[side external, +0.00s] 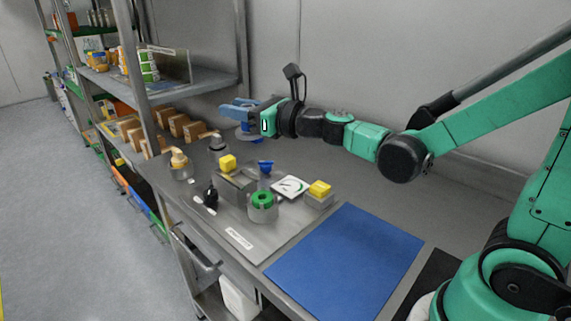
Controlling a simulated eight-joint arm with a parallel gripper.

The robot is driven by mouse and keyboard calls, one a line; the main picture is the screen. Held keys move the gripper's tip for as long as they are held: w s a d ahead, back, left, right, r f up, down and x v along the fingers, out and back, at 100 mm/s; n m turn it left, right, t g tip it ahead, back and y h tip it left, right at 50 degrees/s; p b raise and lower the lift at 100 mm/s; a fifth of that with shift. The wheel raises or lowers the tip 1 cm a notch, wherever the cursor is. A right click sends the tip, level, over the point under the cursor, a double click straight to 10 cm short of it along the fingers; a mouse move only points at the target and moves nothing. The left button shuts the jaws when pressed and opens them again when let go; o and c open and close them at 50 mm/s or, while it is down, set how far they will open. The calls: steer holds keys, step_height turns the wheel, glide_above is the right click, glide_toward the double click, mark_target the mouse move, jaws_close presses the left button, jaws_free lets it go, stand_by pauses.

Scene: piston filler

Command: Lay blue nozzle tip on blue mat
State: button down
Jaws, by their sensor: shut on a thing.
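The blue mat (350,258) lies flat at the front of the bench, with nothing on it. A small blue funnel-shaped piece (265,167), which looks like the blue nozzle tip, is on the work area behind the grey block. My gripper (237,110) is high over the back left of the bench, well away from the mat. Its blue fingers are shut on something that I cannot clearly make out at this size. A dull grey-blue shape (247,135) shows just below the fingers.

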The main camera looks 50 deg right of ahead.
steer(key=shift+w+d+r+n+g+y, duration=0.2)
steer(key=shift+d+r+n+g+y, duration=0.3)
steer(key=shift+n+g+y, duration=1.6)
steer(key=shift+w+d+r+n+g+y, duration=0.15)
steer(key=shift+d+r+n+g+y, duration=0.35)
steer(key=shift+n+g+y, duration=1.55)
steer(key=shift+w+d+r+n+g+y, duration=0.25)
steer(key=shift+r+n+g+y, duration=0.45)
steer(key=shift+n+g+y, duration=1.35)
step_height(320, 180, down, 20)
steer(key=shift+r, duration=0.15)
steer(key=c, duration=0.6)
jaws_free()
steer(key=shift+o, duration=0.2)
